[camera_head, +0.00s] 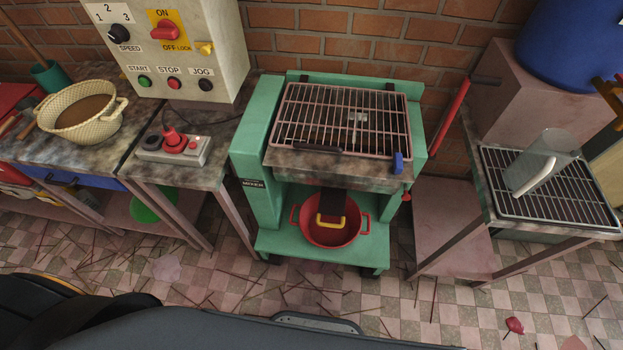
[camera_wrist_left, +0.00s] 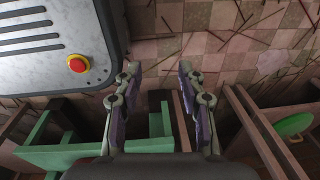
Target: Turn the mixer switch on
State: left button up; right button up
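The control box (camera_head: 212,50) hangs at the upper left in the head view, in front of the brick wall. Its red ON/OFF switch (camera_head: 165,30) sits on a yellow plate, with a speed knob (camera_head: 119,34) to its left and START, STOP and JOG buttons below. The green machine labelled MIXER (camera_head: 254,184) stands in the middle, with a rack on top and a red pot (camera_head: 331,232) below. My left gripper (camera_wrist_left: 158,70) is open and empty over the floor in the left wrist view; the switch is not visible there. Neither gripper shows in the head view.
A socket strip with a red plug (camera_head: 174,143) lies on the table below the box. A woven basket (camera_head: 82,110) stands left of it. A glass jug (camera_head: 541,162) rests on the right-hand rack. The tiled floor (camera_head: 60,248) is littered with sticks.

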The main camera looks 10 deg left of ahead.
aim_at(166, 29)
jog(key=j+u, duration=0.1)
jog(key=j, duration=0.65)
jog(key=j+u, duration=0.1)
jog(key=j, duration=0.7)
jog(key=i+j+u, duration=0.1)
jog(key=j, duration=0.65)
